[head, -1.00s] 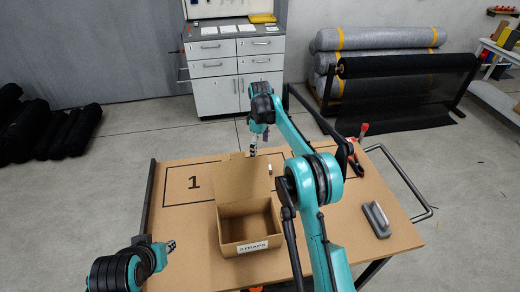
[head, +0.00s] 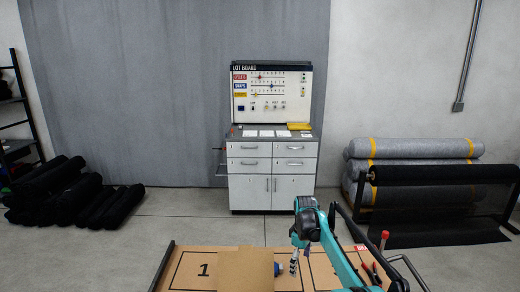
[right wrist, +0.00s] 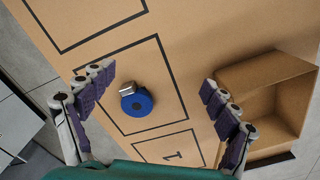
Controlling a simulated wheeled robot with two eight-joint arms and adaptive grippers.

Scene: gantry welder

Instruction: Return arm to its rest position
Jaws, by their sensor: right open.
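My right gripper (head: 294,262) hangs over the table beside the raised cardboard flap in the head view. In the right wrist view the right gripper (right wrist: 158,82) is open, its two fingers wide apart with nothing between them. A blue roll with a metal buckle (right wrist: 137,104) lies on the table inside a black-outlined rectangle, below the fingers and apart from them. The roll (head: 279,269) also shows partly behind the flap in the head view. My left gripper is out of view.
An open cardboard box (right wrist: 262,72) stands close to the right finger; its flap (head: 245,269) rises in the head view. The table (head: 188,252) has a marked area 1. Red-handled tools (head: 384,238) lie at right. A cabinet with a lot board (head: 272,95) stands behind.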

